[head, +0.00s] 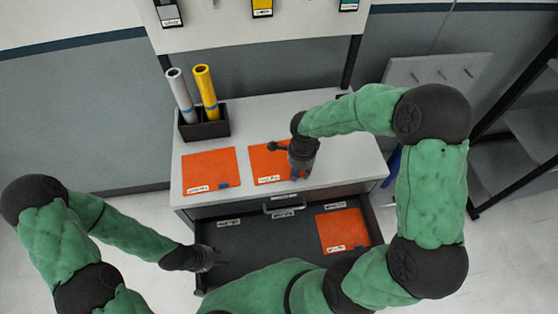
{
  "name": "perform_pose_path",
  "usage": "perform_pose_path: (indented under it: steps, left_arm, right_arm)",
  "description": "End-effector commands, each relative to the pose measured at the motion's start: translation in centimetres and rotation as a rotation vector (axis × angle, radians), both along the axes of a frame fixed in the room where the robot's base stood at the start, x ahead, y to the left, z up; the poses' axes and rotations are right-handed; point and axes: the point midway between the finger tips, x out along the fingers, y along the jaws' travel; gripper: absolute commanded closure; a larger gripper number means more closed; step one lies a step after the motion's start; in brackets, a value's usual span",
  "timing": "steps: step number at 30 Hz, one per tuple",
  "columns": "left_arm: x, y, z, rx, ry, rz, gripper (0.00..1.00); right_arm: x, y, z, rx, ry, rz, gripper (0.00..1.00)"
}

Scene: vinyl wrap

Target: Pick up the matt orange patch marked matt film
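Two orange patches lie on the bench top, a left one (209,168) and a right one (262,161). A third orange patch (341,226) lies in the right part of the open drawer. Each bears a small white label, too small to read, so I cannot tell which is the matt film. My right gripper (299,174) points down over the right edge of the right bench patch and hides part of it. I cannot tell whether it touches the patch. My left gripper (206,264) is low at the drawer's left side. The finger opening of both is unclear.
A dark holder (204,124) with a grey roll (180,92) and a yellow roll (206,88) stands at the bench's back left. The dark drawer (262,240) is pulled out below the bench top (262,118). A dark shelf rack (530,125) stands right.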

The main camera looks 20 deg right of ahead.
Motion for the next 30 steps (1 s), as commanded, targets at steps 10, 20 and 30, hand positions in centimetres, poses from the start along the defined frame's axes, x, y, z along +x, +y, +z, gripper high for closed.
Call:
perform_pose_path:
  steps: [10, 20, 30]
  left_arm:
    - [0.0, 0.0, 0.0, 0.000, 0.000, 0.000, 0.60]
    - [0.0, 0.0, 0.1, 0.000, 0.000, 0.000, 0.60]
    - [0.0, 0.0, 0.9, 0.000, 0.000, 0.000, 0.60]
  right_arm:
    - [0.0, 0.0, 0.0, 0.000, -0.001, 0.000, 1.00]
    - [0.1, 0.0, 0.4, 0.000, -0.002, 0.001, 1.00]
    - [-0.9, 0.3, 4.5, -0.001, -0.004, 0.001, 1.00]
